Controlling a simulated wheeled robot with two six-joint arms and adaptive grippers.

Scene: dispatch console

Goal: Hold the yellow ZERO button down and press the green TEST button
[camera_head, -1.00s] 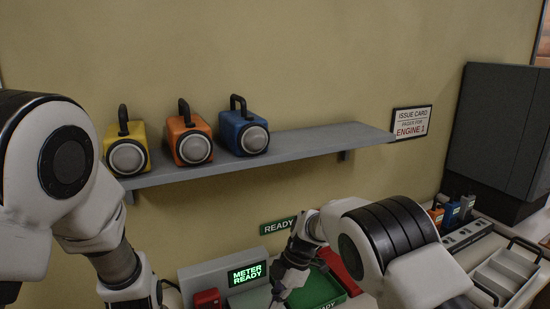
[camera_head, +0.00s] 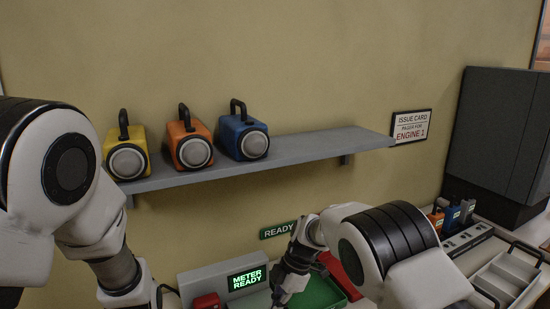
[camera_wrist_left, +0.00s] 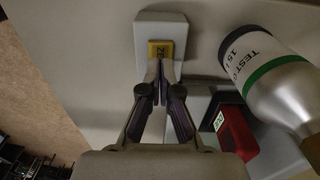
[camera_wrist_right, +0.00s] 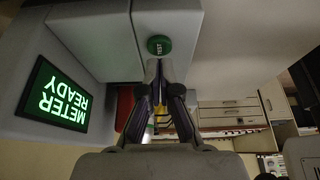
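The yellow ZERO button (camera_wrist_left: 160,49) sits on a light grey box (camera_wrist_left: 176,24) in the left wrist view. My left gripper (camera_wrist_left: 158,70) has its fingertips together at the button's lower edge, with nothing between them. Contact and how far the button is down cannot be told. The green TEST button (camera_wrist_right: 159,45) is on a grey housing (camera_wrist_right: 180,20) in the right wrist view. My right gripper (camera_wrist_right: 159,68) is shut and empty, its tips just below the button; a small gap or touch cannot be told. The meter display (camera_head: 247,279) reads METER READY in green.
A silver TEST cylinder (camera_wrist_left: 275,80) and a red block (camera_wrist_left: 237,132) are close to my left gripper. A green tray (camera_head: 322,293) is beside my right gripper.

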